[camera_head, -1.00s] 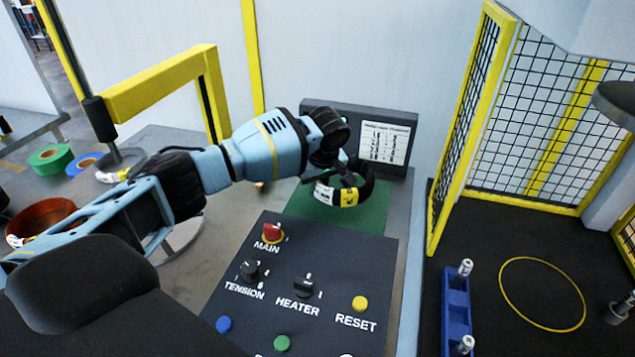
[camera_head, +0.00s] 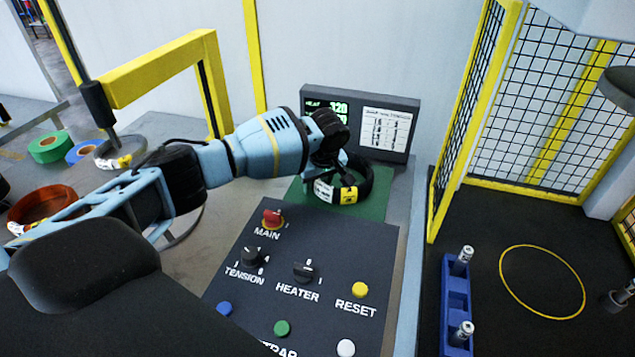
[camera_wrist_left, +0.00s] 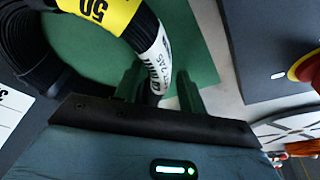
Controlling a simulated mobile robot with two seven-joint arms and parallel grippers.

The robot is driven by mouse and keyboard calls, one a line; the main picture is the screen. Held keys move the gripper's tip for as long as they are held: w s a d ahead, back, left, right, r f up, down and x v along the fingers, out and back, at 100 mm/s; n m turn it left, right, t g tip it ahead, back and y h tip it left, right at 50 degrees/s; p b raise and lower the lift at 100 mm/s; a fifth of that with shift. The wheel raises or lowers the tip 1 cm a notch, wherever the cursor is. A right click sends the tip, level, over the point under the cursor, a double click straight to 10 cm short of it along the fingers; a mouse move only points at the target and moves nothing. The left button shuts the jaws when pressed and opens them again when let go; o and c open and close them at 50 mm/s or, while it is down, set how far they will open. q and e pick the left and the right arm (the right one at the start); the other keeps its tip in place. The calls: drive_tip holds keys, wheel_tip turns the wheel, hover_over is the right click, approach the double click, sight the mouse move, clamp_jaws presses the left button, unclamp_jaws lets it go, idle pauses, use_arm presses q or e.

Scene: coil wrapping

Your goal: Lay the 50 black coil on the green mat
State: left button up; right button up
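The black 50 coil (camera_head: 362,192) lies about flat on the green mat (camera_head: 378,213), with its yellow "50" tag and white label towards the panel. In the left wrist view the coil (camera_wrist_left: 152,45) runs down between the fingers of my left gripper (camera_wrist_left: 160,92). The fingers stand apart, with a narrow gap on the right of the coil, so the gripper looks open around it. In the head view my left gripper (camera_head: 325,172) is at the coil's left side, and its fingertips are partly hidden. My right gripper is not in view.
A control panel (camera_head: 235,299) with knobs and buttons lies in front of the mat. A display (camera_head: 345,90) stands behind it. A yellow mesh fence (camera_head: 465,130) and blue rack (camera_head: 447,310) are on the right.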

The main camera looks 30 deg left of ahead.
use_arm(q)
drive_tip(key=shift+r, duration=0.1)
drive_tip(key=p+v, duration=0.1)
drive_tip(key=v, duration=1.1)
drive_tip(key=shift+p, duration=0.4)
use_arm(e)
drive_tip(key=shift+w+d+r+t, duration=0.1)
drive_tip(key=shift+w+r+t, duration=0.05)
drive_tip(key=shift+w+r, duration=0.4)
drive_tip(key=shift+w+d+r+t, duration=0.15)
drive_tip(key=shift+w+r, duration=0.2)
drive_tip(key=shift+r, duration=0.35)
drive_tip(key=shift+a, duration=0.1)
